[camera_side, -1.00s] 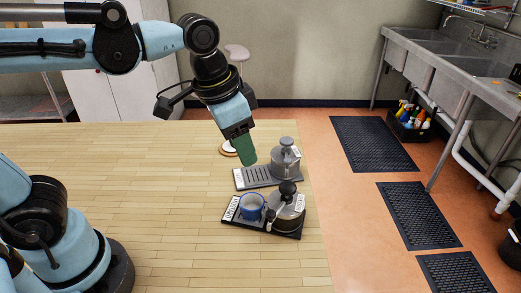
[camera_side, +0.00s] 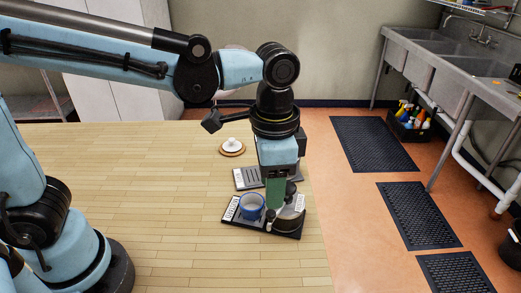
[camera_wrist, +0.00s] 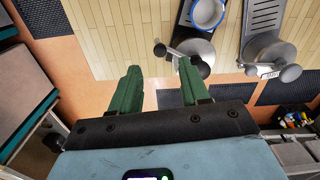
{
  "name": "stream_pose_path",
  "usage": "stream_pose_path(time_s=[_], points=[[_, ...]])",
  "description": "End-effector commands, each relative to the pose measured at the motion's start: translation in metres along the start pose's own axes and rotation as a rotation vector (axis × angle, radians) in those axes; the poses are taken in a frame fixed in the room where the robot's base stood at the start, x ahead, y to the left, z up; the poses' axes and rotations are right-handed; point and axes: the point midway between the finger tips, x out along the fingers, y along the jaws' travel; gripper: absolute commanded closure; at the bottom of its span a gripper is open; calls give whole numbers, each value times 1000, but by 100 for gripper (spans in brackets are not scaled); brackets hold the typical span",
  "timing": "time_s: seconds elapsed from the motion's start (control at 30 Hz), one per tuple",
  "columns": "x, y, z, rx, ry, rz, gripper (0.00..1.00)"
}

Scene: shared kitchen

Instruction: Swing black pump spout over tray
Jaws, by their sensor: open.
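The near dispenser's black pump (camera_side: 289,217) stands at the right end of its dark tray (camera_side: 229,211). A blue cup (camera_side: 252,206) sits on that tray's left part. In the wrist view the pump (camera_wrist: 197,50) has its thin spout (camera_wrist: 160,47) pointing left, out past the tray's side rather than along the tray toward the cup (camera_wrist: 208,12). My gripper (camera_side: 275,203) points down by the pump and partly hides it in the side view. In the wrist view its green fingers (camera_wrist: 159,68) are apart, with the right fingertip close to the pump; contact cannot be told.
A second dispenser with a grey pump (camera_wrist: 267,53) and tray (camera_side: 247,178) stands just behind. A small round wooden stand with a white item (camera_side: 232,147) lies farther back. The table's right edge is close; its left part is clear.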

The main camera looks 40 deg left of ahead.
Motion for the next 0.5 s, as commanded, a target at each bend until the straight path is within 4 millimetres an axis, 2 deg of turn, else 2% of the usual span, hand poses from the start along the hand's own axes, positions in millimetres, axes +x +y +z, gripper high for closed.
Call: stream_pose_path(time_s=[0.2,0.5], points=[[31,0,0,-1,1,0,54],[54,0,0,-1,1,0,54]])
